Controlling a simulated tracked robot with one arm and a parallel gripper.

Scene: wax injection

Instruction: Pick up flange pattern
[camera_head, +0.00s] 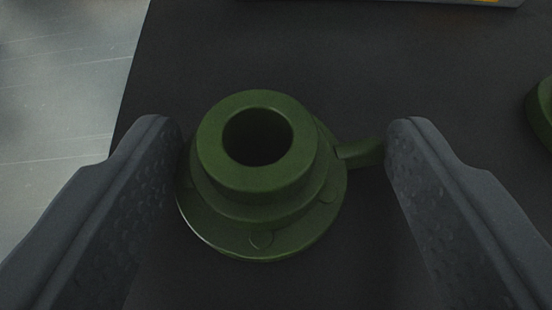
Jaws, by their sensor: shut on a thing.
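The flange pattern (260,205) is a green round piece with a wide base, a raised hub with a hole on top, and a short stub on its right side. It stands upright with the hole facing me, over a dark mat. My gripper (285,145) is around it and shut on it. The left finger touches the flange's left edge, and the right finger touches the end of the stub. I cannot tell whether its base is touching the mat.
The dark mat (440,65) lies on a grey metal surface (65,70) that shows at the left. Another green piece (542,110) is cut off at the right edge. A grey object with a yellow mark (400,2) is at the top edge.

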